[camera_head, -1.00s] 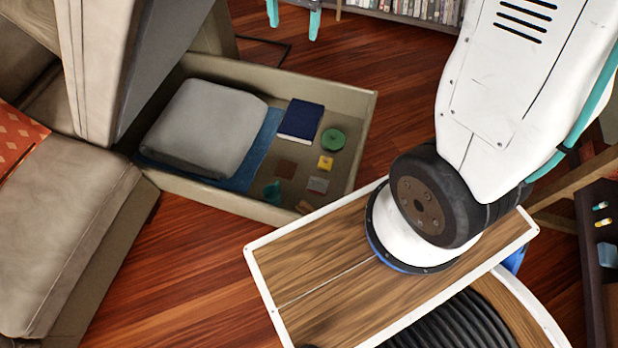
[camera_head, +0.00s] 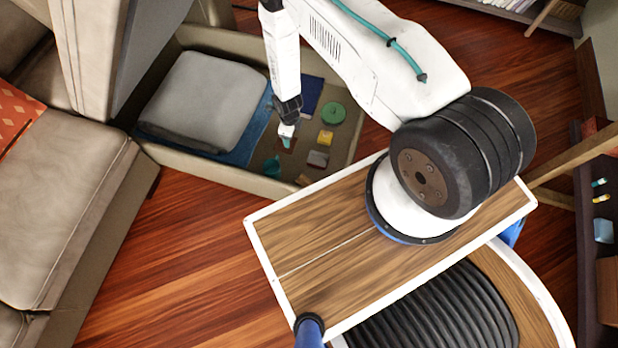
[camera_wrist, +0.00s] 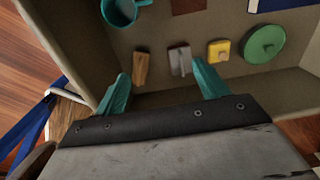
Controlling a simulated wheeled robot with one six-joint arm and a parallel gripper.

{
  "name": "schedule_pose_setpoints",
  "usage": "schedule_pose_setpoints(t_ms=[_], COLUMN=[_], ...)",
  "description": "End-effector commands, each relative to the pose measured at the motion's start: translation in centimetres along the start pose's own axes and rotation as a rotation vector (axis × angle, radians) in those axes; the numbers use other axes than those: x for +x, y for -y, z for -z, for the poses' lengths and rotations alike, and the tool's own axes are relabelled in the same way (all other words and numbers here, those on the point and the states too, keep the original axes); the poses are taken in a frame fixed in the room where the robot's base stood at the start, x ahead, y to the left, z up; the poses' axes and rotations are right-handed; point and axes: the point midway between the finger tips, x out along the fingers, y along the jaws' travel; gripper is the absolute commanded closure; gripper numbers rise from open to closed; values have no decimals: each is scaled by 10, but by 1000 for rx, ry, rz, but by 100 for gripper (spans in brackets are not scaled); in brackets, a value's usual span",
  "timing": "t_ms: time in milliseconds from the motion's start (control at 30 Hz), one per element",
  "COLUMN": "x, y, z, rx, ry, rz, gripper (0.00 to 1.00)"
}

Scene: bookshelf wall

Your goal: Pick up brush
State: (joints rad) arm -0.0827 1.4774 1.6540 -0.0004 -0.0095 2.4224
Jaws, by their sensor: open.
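My gripper (camera_head: 287,142) reaches down over the open drawer, and its teal fingers stand apart with nothing between them in the wrist view (camera_wrist: 162,74). A small flat grey item (camera_head: 318,159) lies on the drawer floor; it also shows in the wrist view (camera_wrist: 180,60), ahead of the fingers and nearer the right one. A small tan wooden piece (camera_wrist: 140,68) lies to its left, ahead of the left finger; it is partly hidden by the drawer wall in the head view (camera_head: 303,180). I cannot tell which of the two is the brush.
The drawer's walls (camera_head: 225,176) surround the items. A teal cup (camera_wrist: 121,12), yellow block (camera_wrist: 218,50) and green disc (camera_wrist: 263,44) lie near. A folded grey blanket (camera_head: 203,98) and dark blue book (camera_head: 312,92) fill the back. A sofa (camera_head: 60,210) stands left.

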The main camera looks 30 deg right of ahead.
Motion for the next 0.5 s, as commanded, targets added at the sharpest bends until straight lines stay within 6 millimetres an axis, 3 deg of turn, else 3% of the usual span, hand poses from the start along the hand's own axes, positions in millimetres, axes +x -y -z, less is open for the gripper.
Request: schedule_pose_setpoints(t_ms=[33, 200, 300, 500], x=[34, 111, 139, 165], y=[-17, -61, -80, -96], z=[18, 64, 85, 102], rx=[60, 259, 337, 407], ry=[-10, -16, -18, -16], rz=[-9, -11, -11, -9], gripper=[27, 27, 27, 27])
